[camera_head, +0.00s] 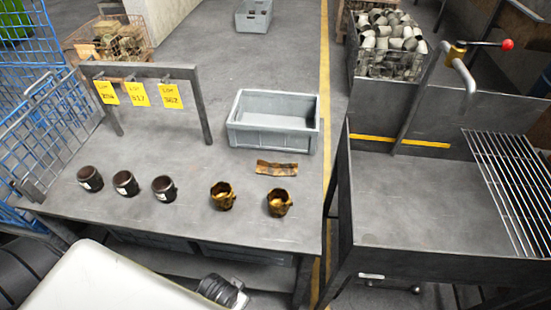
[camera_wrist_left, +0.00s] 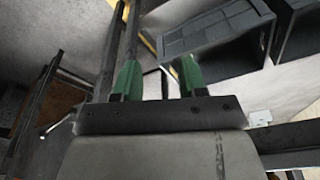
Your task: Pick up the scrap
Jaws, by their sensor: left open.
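A flat, bent, rusty brown-orange strip (camera_head: 277,168), which looks like the scrap, lies on the grey workbench (camera_head: 110,230) in front of the grey bin. Two brownish-gold, cup-like pieces, one on the left (camera_head: 222,195) and one on the right (camera_head: 279,202), stand nearer the front edge. My left gripper (camera_wrist_left: 160,78) shows in the left wrist view with its two green-tipped fingers apart and nothing between them. It points at dark frame bars and the floor, away from the strip. The head view does not show its fingers. My right gripper is in neither view.
Three dark labelled cups (camera_head: 125,183) stand at the bench's left. Behind them is a rack (camera_head: 205,115) with yellow tags (camera_head: 138,94). An empty grey bin (camera_head: 238,128) sits at the back. A second table (camera_head: 430,215) with a wire grate (camera_head: 510,185) stands right.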

